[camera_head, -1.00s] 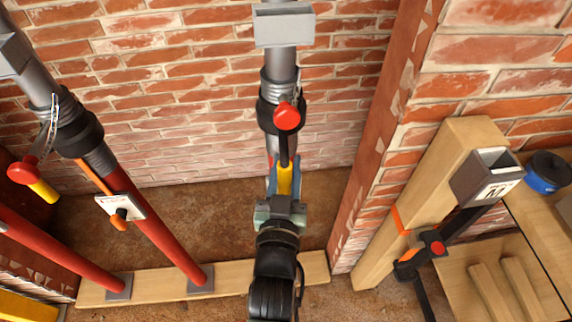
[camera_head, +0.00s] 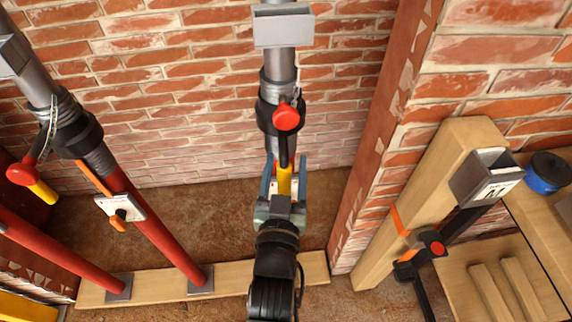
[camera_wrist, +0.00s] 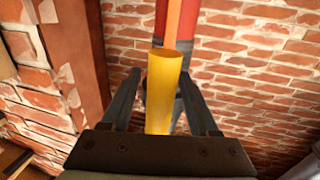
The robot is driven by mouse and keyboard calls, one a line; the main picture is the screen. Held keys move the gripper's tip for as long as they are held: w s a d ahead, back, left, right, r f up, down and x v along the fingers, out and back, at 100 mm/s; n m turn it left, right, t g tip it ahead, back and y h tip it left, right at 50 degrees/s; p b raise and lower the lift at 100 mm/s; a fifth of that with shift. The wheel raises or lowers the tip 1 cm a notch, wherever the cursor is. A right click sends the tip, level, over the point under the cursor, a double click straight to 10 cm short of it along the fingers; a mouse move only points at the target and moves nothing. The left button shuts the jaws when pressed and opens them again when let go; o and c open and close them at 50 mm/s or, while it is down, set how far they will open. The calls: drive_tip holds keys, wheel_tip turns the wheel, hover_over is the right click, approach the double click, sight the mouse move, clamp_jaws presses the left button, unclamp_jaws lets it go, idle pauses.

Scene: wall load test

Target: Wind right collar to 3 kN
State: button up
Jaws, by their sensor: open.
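The right collar (camera_head: 281,115) is a dark ring on the grey threaded part of the right prop. A red knob (camera_head: 286,117) sits on its front, with a dark lever hanging down to a yellow handle (camera_head: 285,181). My gripper (camera_head: 286,178) is open, with one finger on each side of the yellow handle. In the wrist view the yellow handle (camera_wrist: 163,90) stands between the spread fingers, with a gap beside each. The lower part of the right prop is mostly hidden behind my gripper and arm.
The left prop has its own dark collar (camera_head: 74,131), with a red knob and yellow handle, and a white tag (camera_head: 119,209) lower down. A brick pier (camera_head: 382,140) and timber post (camera_head: 433,200) stand at right. A blue pot (camera_head: 547,173) sits far right.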

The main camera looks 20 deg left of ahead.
drive_tip(key=shift+s, duration=0.1)
drive_tip(key=v, duration=1.2)
drive_tip(key=shift+s+b, duration=0.4)
drive_tip(key=shift+d, duration=0.15)
